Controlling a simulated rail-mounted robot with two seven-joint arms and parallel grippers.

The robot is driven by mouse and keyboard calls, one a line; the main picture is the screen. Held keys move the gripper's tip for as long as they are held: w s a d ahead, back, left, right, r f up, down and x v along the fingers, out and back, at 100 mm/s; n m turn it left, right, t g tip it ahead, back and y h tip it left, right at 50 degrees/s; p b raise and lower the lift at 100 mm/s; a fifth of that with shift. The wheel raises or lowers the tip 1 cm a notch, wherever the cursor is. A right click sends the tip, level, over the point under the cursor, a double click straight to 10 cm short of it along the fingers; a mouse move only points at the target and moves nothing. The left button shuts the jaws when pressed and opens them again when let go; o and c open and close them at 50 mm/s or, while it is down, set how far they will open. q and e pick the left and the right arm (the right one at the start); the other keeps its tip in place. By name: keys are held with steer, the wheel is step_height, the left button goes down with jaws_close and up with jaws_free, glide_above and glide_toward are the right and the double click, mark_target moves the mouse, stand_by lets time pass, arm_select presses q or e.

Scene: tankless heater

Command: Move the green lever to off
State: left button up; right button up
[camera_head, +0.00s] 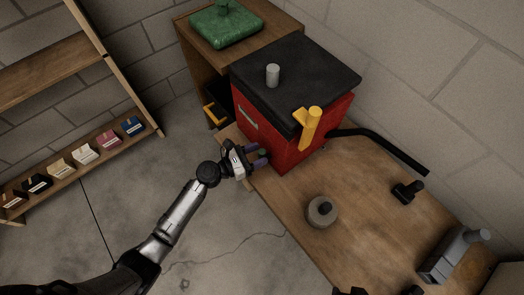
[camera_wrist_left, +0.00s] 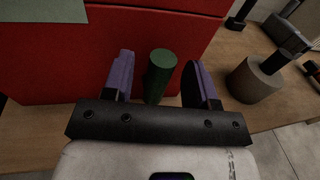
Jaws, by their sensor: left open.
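The heater is a red box (camera_head: 283,142) with a black top, standing on a wooden bench; its red front fills the upper part of the left wrist view (camera_wrist_left: 150,25). The green lever (camera_wrist_left: 160,72) is a short dark green cylinder in front of the red face. My left gripper (camera_head: 261,156) is at the heater's lower front. In the left wrist view its purple fingers (camera_wrist_left: 157,82) are open, one on each side of the green lever, with gaps visible. The lever's lower end is partly hidden by the gripper body.
A yellow handle (camera_head: 311,128) and a grey knob (camera_head: 273,75) are on the heater. A black pipe (camera_head: 385,145) runs off its right side. A round grey part (camera_head: 322,211) and a grey tool (camera_head: 453,255) stand on the bench (camera_head: 355,240). A shelf with small boxes (camera_head: 84,154) is at left.

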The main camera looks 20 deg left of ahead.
arm_select(q)
steer(key=p+v, duration=0.1)
steer(key=v, duration=1.1)
steer(key=shift+w, duration=0.1)
